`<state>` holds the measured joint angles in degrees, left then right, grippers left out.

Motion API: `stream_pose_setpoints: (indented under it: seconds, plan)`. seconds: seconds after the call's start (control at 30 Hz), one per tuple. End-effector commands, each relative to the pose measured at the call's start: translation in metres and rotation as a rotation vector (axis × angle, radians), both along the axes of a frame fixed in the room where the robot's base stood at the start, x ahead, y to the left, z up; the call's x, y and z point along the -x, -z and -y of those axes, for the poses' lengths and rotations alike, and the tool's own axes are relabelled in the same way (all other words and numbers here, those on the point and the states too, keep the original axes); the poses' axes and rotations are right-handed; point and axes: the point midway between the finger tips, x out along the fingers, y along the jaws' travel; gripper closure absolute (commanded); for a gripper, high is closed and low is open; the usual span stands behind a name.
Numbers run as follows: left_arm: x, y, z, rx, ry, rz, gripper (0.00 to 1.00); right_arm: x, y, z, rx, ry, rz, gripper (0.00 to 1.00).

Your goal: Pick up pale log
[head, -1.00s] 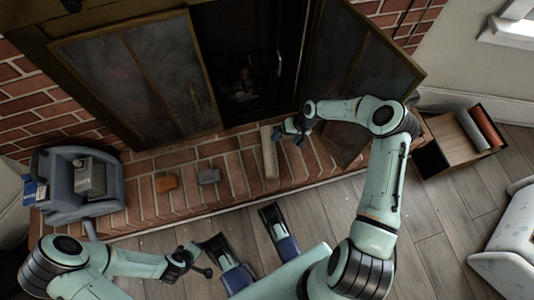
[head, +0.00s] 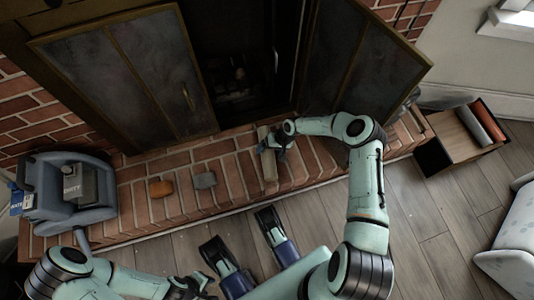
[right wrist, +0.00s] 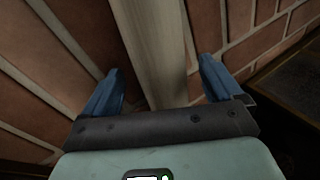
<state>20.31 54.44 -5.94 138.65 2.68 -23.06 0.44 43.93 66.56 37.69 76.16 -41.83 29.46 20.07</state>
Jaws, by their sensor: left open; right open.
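The pale log (head: 269,178) lies on the brick hearth in front of the open fireplace, lengthwise from the fireplace towards the hearth's front edge. My right gripper (head: 268,147) is open over its upper part. In the right wrist view the pale log (right wrist: 153,45) runs between the two blue fingers of the open right gripper (right wrist: 158,84), with a gap on both sides; I cannot tell how far above it they are. My left gripper (head: 205,283) is open, low in the head view near my base, away from the log.
The open fireplace door (head: 360,70) stands close to my right arm. An open box (head: 455,135) with rolls is at right.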

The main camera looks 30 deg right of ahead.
Motion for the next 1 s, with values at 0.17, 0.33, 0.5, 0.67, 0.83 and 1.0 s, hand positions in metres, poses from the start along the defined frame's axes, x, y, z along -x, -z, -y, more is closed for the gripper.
stream_pose_setpoints:
  seconds: [0.17, 0.33, 0.5, 0.67, 0.83, 1.0]
  plan:
    - [0.003, 0.001, -0.001, 0.001, -0.001, -0.011, 0.57, -0.001, 0.003, -0.001, 0.001, 0.001, 0.002, 0.07]
    - [0.003, 0.001, 0.000, 0.001, 0.000, -0.010, 0.57, -0.001, 0.003, -0.001, 0.000, 0.000, 0.001, 0.30]
    - [0.003, 0.001, 0.000, 0.001, -0.001, -0.009, 0.57, -0.001, 0.003, -0.001, 0.000, 0.000, 0.001, 0.85]
    - [0.002, 0.001, 0.000, 0.001, 0.000, -0.008, 0.57, -0.002, 0.002, -0.001, 0.000, 0.001, 0.002, 0.88]
    - [0.001, 0.000, 0.000, 0.000, 0.000, -0.002, 0.57, -0.001, -0.001, -0.001, 0.001, 0.001, 0.002, 0.89]
    - [-0.008, -0.005, 0.001, -0.002, 0.004, 0.028, 0.57, -0.002, -0.017, -0.001, 0.002, 0.000, 0.004, 0.89]
